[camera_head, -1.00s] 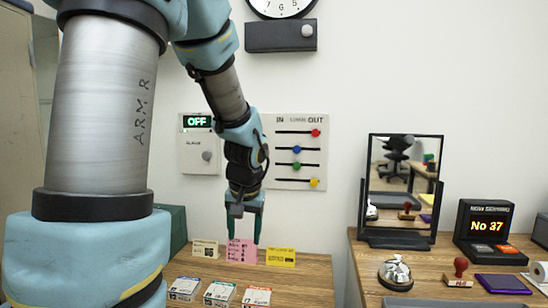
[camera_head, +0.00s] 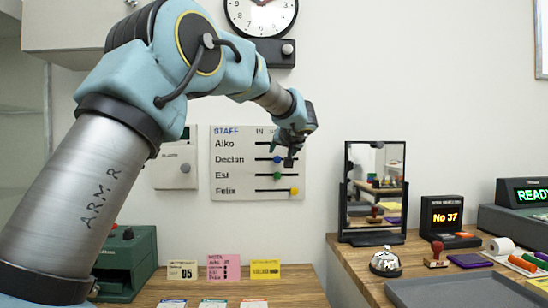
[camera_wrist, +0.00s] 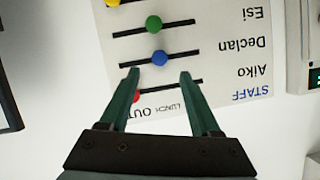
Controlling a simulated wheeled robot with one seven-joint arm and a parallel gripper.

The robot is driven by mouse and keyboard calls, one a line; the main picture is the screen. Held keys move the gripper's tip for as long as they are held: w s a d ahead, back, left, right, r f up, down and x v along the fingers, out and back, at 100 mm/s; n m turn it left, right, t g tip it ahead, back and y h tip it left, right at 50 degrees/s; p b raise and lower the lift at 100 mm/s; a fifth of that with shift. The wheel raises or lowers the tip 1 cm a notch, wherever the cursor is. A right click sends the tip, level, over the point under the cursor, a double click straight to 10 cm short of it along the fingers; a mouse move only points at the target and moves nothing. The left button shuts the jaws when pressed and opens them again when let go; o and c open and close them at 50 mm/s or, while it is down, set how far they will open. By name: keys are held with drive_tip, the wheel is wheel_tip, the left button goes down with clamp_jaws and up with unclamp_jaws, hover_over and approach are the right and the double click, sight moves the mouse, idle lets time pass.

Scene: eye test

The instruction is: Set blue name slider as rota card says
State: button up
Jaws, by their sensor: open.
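The white staff board (camera_head: 235,188) hangs on the wall with rows Aiko, Declan, Esi and Felix. The blue slider (camera_head: 277,160) is near the middle of Declan's track, under the LUNCH column; it also shows in the wrist view (camera_wrist: 159,57). My gripper (camera_head: 282,154) is open in front of the board's upper right. In the wrist view, upside down, its fingertips (camera_wrist: 159,73) lie either side of the blue slider's line, just short of it in the picture; contact cannot be told. A pink card (camera_head: 224,267), possibly the rota card, stands on the desk; its writing is too small to read.
The green slider (camera_wrist: 153,23) is mid-track on Esi's row. The red slider (camera_wrist: 135,97), partly behind a finger, and yellow slider (camera_head: 294,190) are toward OUT. A clock (camera_head: 262,12) and dark box (camera_head: 272,52) are above. A cream card (camera_head: 181,271) and yellow card (camera_head: 265,269) flank the pink one.

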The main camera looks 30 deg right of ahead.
sight(278, 159)
drive_tip(key=p+x, duration=0.2)
drive_tip(key=x, duration=0.5)
clamp_jaws()
idle(0.4)
idle(0.9)
